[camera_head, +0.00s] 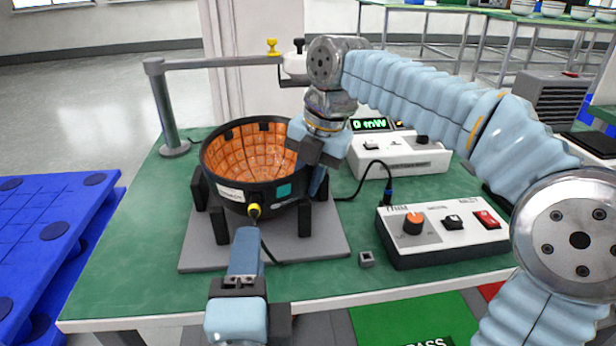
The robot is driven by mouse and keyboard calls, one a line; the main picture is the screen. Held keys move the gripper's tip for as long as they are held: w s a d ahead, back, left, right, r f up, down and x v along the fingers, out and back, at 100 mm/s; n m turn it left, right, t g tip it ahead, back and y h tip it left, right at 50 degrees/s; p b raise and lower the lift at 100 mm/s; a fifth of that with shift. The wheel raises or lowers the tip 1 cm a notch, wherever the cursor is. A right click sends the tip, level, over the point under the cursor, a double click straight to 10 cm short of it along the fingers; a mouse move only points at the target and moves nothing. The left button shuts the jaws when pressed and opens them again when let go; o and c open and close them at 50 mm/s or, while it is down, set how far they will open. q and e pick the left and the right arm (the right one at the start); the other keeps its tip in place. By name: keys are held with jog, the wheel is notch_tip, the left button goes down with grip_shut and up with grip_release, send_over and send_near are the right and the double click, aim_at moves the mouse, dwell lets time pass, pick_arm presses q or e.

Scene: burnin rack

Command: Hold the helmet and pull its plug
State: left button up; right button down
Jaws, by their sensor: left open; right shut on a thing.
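The helmet (224,195) is a black bowl with an orange tiled inside, open side up, held in a black-legged stand on a grey plate (200,257) on the green table. Its plug (255,211), with a yellow ring and a dark cable, sits at the helmet's front wall. My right gripper (317,182) reaches down over the helmet's right rim and is shut on the helmet; its fingertips are partly hidden. My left gripper (246,250) is open, just below and in front of the plug. Whether it touches the plug or cable I cannot tell.
A white control box (448,232) with an orange knob and red switch stands at right. Behind it is a white meter (400,157) with a green display. A grey post with a horizontal arm (166,110) stands at the back left.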

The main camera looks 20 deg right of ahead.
aim_at(253, 220)
pick_arm(q)
jog(key=shift+x, duration=4.55)
grip_shut()
jog(key=shift+s, duration=0.15)
jog(key=shift+v, duration=2.9)
pick_arm(e)
jog(key=c, duration=0.9)
grip_release()
jog(key=shift+c, duration=0.2)
